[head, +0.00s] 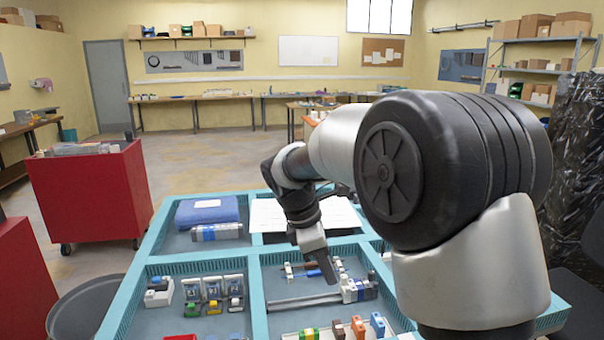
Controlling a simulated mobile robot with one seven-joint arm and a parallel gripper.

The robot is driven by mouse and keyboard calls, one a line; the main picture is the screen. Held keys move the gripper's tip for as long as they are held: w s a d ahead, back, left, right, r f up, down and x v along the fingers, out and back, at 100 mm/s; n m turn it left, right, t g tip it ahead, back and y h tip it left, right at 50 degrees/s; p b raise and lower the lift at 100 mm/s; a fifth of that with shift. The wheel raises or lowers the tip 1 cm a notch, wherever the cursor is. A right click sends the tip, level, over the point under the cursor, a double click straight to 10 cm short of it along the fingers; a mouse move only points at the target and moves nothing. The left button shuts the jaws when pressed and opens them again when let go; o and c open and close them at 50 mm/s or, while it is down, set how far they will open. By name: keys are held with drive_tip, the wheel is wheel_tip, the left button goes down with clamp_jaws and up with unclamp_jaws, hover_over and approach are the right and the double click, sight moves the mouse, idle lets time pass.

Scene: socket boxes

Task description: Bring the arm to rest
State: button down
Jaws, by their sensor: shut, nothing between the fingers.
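My arm reaches in from the right of the head view and bends down over the teal divided tray (256,290). My gripper (328,276) points downward over the middle compartment. It is shut, with nothing seen between the fingers. Small rail-mounted parts (296,271) lie behind and beside the fingertips. I cannot tell whether the tips touch them. A grey rail (303,302) with white and blue blocks (358,289) at its right end lies just in front of the gripper. My arm hides the tray's right side.
The left compartment holds several white socket modules (213,292). A blue folded cloth (207,211) and a white sheet (270,214) lie in the back compartments. Coloured blocks (358,327) stand at the front. A red cabinet (92,195) stands left, with open floor behind the tray.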

drive_tip(key=s+d+r+m+t+y+p, duration=0.1)
drive_tip(key=s+d+r+m+p, duration=0.1)
drive_tip(key=s+d+r+m, duration=0.25)
drive_tip(key=s+d+r+m+y+p, duration=0.1)
drive_tip(key=s+r+m+p, duration=0.15)
drive_tip(key=s+r, duration=0.35)
drive_tip(key=s+d+r+m+t+y+p, duration=0.1)
drive_tip(key=s+r+m, duration=0.1)
drive_tip(key=s+m, duration=0.4)
drive_tip(key=s+d+r+m+t+p, duration=0.2)
drive_tip(key=s+m, duration=0.3)
drive_tip(key=s, duration=0.2)
drive_tip(key=shift+s+r+m+y, duration=0.35)
drive_tip(key=shift+m+y, duration=0.05)
drive_tip(key=shift+a, duration=0.1)
drive_tip(key=shift+a, duration=0.1)
